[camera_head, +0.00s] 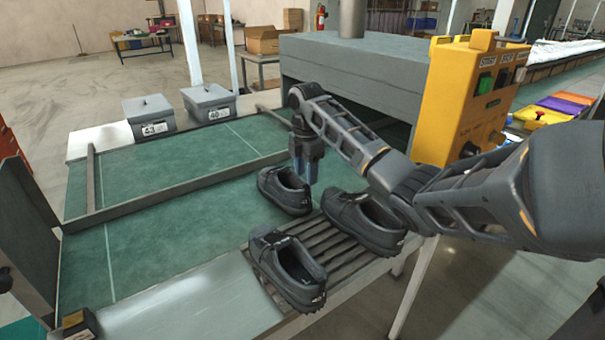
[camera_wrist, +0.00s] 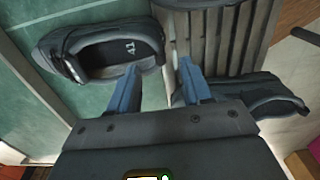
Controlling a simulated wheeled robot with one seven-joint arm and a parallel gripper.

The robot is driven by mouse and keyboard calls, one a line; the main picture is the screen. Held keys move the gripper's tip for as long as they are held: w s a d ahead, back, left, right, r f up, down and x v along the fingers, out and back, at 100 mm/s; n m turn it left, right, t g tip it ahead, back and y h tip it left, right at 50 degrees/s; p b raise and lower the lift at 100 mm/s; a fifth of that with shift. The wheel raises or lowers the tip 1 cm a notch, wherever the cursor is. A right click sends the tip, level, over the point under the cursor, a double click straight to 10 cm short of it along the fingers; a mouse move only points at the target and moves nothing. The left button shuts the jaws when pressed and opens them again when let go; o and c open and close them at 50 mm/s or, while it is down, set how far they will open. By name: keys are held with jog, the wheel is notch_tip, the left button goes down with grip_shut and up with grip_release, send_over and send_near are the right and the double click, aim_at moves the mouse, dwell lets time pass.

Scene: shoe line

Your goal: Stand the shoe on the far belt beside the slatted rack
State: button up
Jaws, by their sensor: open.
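A black shoe (camera_head: 284,191) stands upright on the green belt (camera_head: 170,245) beside the slatted rack (camera_head: 338,262). In the wrist view a black shoe (camera_wrist: 98,50) marked 41 lies over green at the left, beside the rack's slats (camera_wrist: 222,35). Two more black shoes stand on the rack, one at the right (camera_head: 362,222) and one at the front (camera_head: 287,268). Another shoe (camera_wrist: 262,95) shows at the right of the wrist view, partly hidden by my gripper. My gripper (camera_head: 309,180) points down near the first shoe's right end. Its blue fingers (camera_wrist: 159,67) are apart, with nothing held between them.
A low rail (camera_head: 190,187) crosses the green surface behind the shoes. Two grey lidded boxes (camera_head: 149,115) (camera_head: 209,103) stand at the back. A grey machine hood (camera_head: 350,70) and a yellow control box (camera_head: 470,100) stand behind and right of my arm. The left green surface is clear.

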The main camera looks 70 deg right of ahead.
aim_at(306, 193)
jog(key=shift+f+p, duration=0.3)
jog(key=shift+f, duration=3.65)
jog(key=shift+c, duration=0.4)
grip_shut()
